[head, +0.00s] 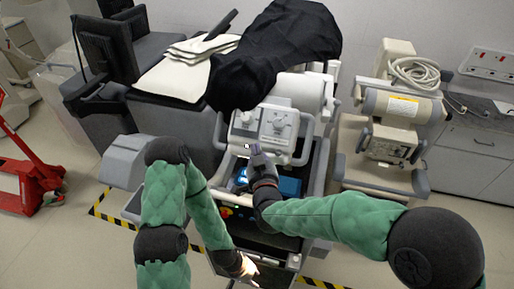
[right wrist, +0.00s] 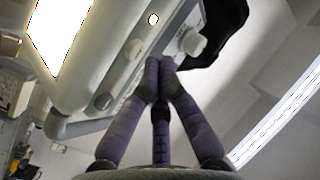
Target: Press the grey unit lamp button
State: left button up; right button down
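The grey unit (head: 268,127) stands on a cart in the middle of the head view, with knobs on its front panel. A small bright white spot (head: 247,146), which looks like the lit lamp button, sits low on that panel; a bright oval (right wrist: 153,19) shows on the panel in the right wrist view. My right gripper (head: 254,149) is at the panel's lower edge, beside the spot. Its fingertips meet (right wrist: 158,62), empty; contact with the panel cannot be told. My left gripper (head: 245,267) hangs low over the cart's front; its finger state is unclear.
A knob (right wrist: 193,42) is near my right fingertips. A black cloth (head: 285,45) covers equipment behind the unit. Another cart with a coiled hose (head: 414,72) stands right. A red pallet jack (head: 30,170) is at left. Yellow-black tape (head: 100,203) marks the floor.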

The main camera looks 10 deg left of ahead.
jog(key=s+r+p, duration=0.2)
jog(key=s+r, duration=0.1)
jog(key=shift+s+a+r, duration=0.1)
jog(key=shift+s+r, duration=0.15)
jog(key=shift+s, duration=0.05)
dwell(0.5)
jog(key=shift+w, duration=0.1)
jog(key=shift+f, duration=0.1)
dwell(0.5)
